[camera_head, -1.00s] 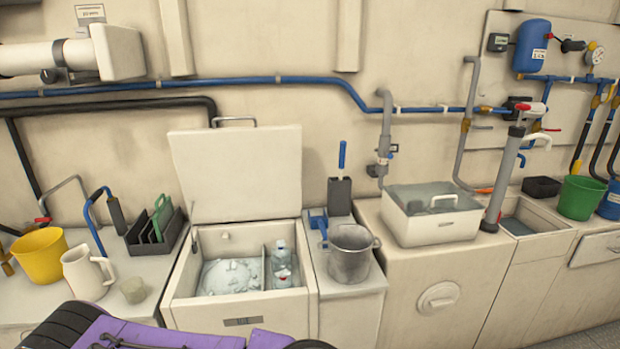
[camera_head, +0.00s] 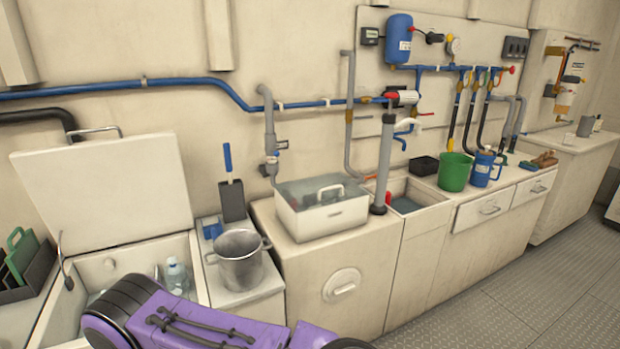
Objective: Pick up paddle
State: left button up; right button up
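No thing shows clearly as a paddle. A blue-handled tool (camera_head: 228,160) stands upright in or against a dark grey block (camera_head: 232,203) on the counter behind a metal pot (camera_head: 238,268). I cannot tell if it is the paddle. A purple and black part of my own arm crosses the bottom of the view. Neither gripper's fingers are in view.
An open ice chest (camera_head: 105,268) with bottles is at left. A white water-filled bin (camera_head: 325,218) stands beside a sink (camera_head: 407,204) with a grey upright pump (camera_head: 384,165). A green bucket (camera_head: 455,173) and blue jug (camera_head: 483,170) are farther right. Floor (camera_head: 540,290) at right is clear.

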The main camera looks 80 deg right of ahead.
aim_at(226, 146)
jog(key=z, duration=1.1)
jog(key=i, duration=0.25)
